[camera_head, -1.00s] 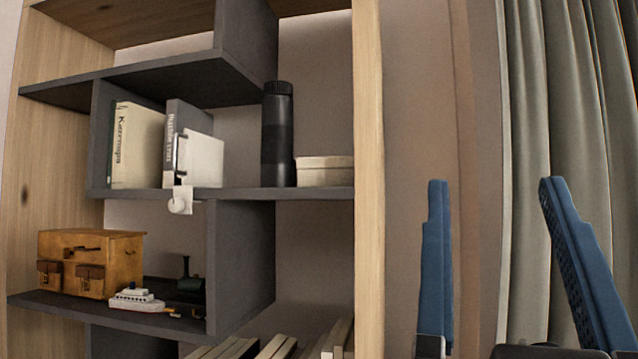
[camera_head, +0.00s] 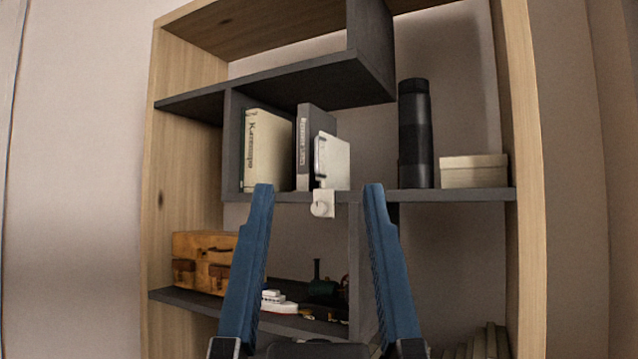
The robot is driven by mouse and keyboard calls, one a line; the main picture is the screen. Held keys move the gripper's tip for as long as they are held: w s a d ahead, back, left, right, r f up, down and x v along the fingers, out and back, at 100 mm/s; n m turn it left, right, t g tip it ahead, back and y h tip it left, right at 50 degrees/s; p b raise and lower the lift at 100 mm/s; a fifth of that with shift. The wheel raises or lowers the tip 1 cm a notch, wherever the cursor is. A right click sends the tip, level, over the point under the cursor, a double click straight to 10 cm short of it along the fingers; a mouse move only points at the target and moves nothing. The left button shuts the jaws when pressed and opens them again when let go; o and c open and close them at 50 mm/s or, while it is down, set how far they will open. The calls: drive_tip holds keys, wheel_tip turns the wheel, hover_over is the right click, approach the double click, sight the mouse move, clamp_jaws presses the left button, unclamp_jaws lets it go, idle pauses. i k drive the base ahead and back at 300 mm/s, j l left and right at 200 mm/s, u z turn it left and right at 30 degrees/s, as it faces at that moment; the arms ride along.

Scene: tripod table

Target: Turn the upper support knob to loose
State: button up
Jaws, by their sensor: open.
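A small white round knob (camera_head: 321,209) sits on a white clamp at the front edge of the middle dark shelf. Above it, a pale upright panel with a thin dark bracket (camera_head: 331,160) stands in front of the books. My gripper (camera_head: 318,188) has two long blue fingers, spread wide and empty. No marking on the knob is readable.
A wooden-sided bookcase holds two books (camera_head: 268,150), a black cylinder (camera_head: 415,135) and a pale box (camera_head: 473,171) on the middle shelf (camera_head: 450,195). Below are a brown case (camera_head: 200,262), a toy ship (camera_head: 277,301) and a dark green toy. Bare wall lies on either side.

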sight(318, 209)
drive_tip(key=i+l+u, duration=0.25)
drive_tip(key=u, duration=0.15)
drive_tip(key=i+l+u, duration=0.4)
drive_tip(key=k+j, duration=0.05)
drive_tip(key=k, duration=0.05)
